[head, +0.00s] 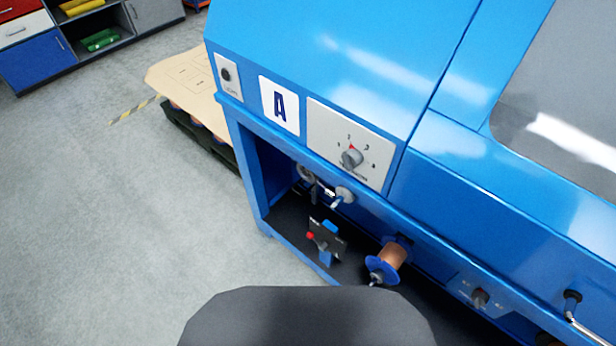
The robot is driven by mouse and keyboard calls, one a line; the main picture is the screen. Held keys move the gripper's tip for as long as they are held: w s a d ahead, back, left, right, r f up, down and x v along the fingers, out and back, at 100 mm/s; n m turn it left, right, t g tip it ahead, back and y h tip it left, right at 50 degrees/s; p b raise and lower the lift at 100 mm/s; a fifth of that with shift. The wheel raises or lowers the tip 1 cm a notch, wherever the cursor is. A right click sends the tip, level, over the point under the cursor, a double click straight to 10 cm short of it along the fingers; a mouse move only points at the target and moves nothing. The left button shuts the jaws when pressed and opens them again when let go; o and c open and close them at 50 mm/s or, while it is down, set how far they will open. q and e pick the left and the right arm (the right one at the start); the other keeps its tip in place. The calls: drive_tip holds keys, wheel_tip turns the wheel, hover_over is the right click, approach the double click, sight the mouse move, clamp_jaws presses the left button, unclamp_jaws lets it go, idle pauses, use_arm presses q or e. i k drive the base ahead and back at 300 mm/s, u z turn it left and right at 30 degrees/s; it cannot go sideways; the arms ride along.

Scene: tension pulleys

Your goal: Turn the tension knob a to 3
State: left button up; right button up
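Small numerals run in an arc around the knob's upper side, too small to read surely. A red mark shows at the knob's upper edge, pointing up in the picture, toward what looks like the 2. Neither gripper is in view.
The blue machine (330,50) fills the right side. In its open bay are a copper wire spool (392,256), small pulleys and a red-tipped lever (310,236). Another small knob (480,298) sits lower right. A loaded pallet (188,88) stands behind; grey floor at left is clear.

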sight(352, 158)
drive_tip(key=u, duration=1.5)
drive_tip(key=k, duration=0.9)
drive_tip(key=z, duration=1.55)
drive_tip(key=i, duration=0.5)
